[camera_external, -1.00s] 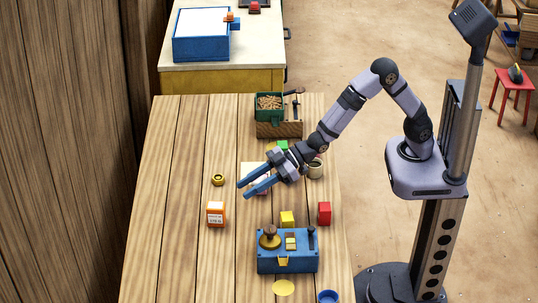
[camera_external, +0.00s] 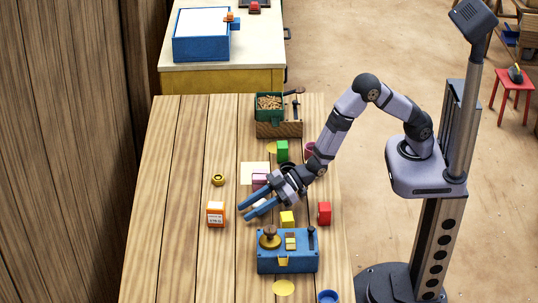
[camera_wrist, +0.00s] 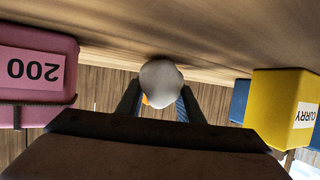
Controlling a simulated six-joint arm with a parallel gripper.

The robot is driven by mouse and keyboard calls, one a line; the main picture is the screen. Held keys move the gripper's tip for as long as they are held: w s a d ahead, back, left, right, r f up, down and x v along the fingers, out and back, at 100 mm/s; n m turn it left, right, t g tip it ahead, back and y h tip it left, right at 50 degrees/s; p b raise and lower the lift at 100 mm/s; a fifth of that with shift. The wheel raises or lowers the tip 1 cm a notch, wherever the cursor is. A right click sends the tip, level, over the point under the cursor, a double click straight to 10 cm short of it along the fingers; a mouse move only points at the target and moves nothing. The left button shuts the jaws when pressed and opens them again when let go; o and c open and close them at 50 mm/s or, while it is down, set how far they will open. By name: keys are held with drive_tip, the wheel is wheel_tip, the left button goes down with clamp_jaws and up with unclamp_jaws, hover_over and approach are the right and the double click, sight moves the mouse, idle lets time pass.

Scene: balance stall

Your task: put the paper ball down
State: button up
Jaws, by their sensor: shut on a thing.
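A pale, roundish paper ball (camera_wrist: 160,83) sits between the fingertips of my gripper (camera_wrist: 158,104) in the wrist view. In the external view the ball (camera_external: 258,204) shows as a small white patch between the blue fingers of my gripper (camera_external: 247,211), which is shut on it. My gripper is low over the middle of the wooden table (camera_external: 180,170), pointing left. A yellow block (camera_external: 287,218) is just right of and nearer than the fingers, and an orange-and-white box (camera_external: 216,214) is to their left. I cannot tell whether the ball touches the table.
A pink block marked 200 (camera_wrist: 35,72) is beside the gripper; a yellow CURRY block (camera_wrist: 285,100) is on the other side. The blue box with knobs (camera_external: 287,252) stands nearer, a red block (camera_external: 324,213) to the right. The table's left part is largely clear.

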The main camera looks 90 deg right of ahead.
drive_tip(key=shift+f, duration=0.15)
drive_tip(key=o, duration=1)
drive_tip(key=shift+r, duration=0.2)
drive_tip(key=b+v, duration=0.1)
drive_tip(key=v, duration=1.1)
